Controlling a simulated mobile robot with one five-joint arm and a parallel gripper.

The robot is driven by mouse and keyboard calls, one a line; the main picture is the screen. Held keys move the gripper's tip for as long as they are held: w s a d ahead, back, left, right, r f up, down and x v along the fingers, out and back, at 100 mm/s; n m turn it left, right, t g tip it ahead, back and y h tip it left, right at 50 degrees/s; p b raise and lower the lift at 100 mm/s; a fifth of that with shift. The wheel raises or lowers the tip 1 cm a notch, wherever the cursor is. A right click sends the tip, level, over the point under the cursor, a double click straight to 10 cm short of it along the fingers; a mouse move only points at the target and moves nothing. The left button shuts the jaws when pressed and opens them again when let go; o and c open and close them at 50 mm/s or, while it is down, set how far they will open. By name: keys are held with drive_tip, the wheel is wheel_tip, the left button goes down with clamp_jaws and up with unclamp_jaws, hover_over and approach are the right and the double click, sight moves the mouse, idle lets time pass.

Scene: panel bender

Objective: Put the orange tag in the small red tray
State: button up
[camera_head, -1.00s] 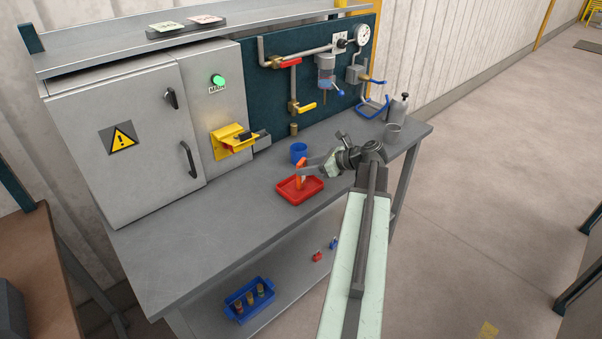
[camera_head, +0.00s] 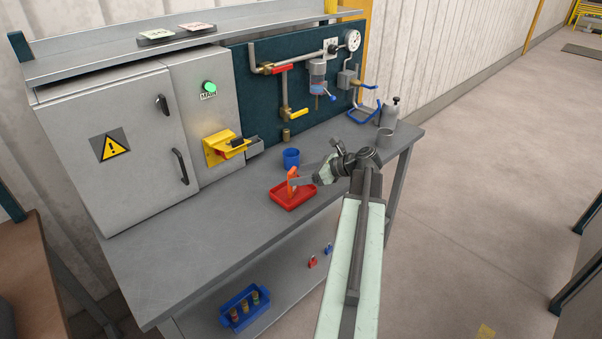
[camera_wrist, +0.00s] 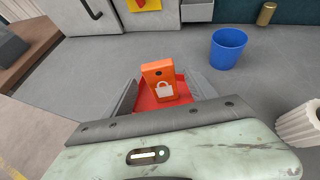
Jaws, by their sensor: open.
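The orange tag (camera_wrist: 162,84), with a white padlock picture, stands roughly upright over the small red tray (camera_wrist: 148,103) in the wrist view. In the wrist view my gripper (camera_wrist: 166,92) shows a gap beside the tag. The lower part of the tray is hidden behind my gripper body.
A blue cup (camera_head: 291,157) stands just behind the tray. A blue bin (camera_head: 244,306) and small padlocks (camera_head: 313,262) are on the lower shelf. The bench front left is clear.

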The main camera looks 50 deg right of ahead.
drive_tip(key=p+v, duration=0.4)
drive_tip(key=v, duration=0.6)
drive_tip(key=shift+s+r, duration=0.2)
drive_tip(key=shift+s, duration=0.1)
